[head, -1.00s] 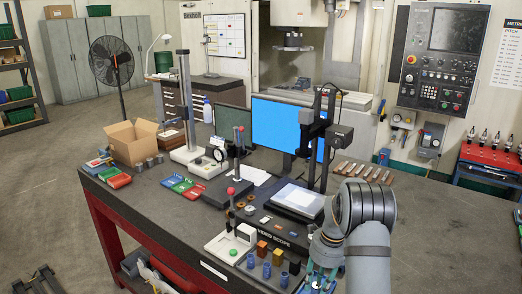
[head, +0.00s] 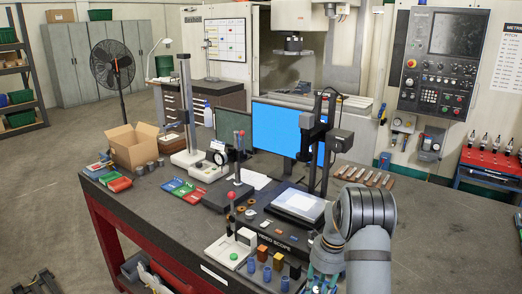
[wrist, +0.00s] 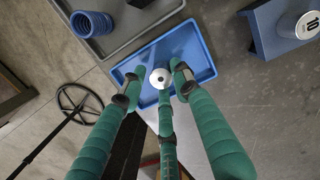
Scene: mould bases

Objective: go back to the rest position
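My gripper (wrist: 152,88) has green fingers that stand apart in the wrist view, with nothing seen clamped between them. Below the fingertips is a shallow blue tray (wrist: 203,50) on a grey surface. A small round silver part (wrist: 160,77) with a dark centre appears between the fingertips, over the tray. The middle finger partly covers it, and its height above the tray cannot be told. In the head view my gripper (head: 325,262) is low, right of centre, at the bench's near side. My arm hides part of it, and its fingertips cannot be made out.
The bench (head: 430,230) carries a video scope (head: 300,203), a red-knobbed stand (head: 232,215) and several blue cylinders (head: 267,273) near my gripper. A cardboard box (head: 134,147) stands at left.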

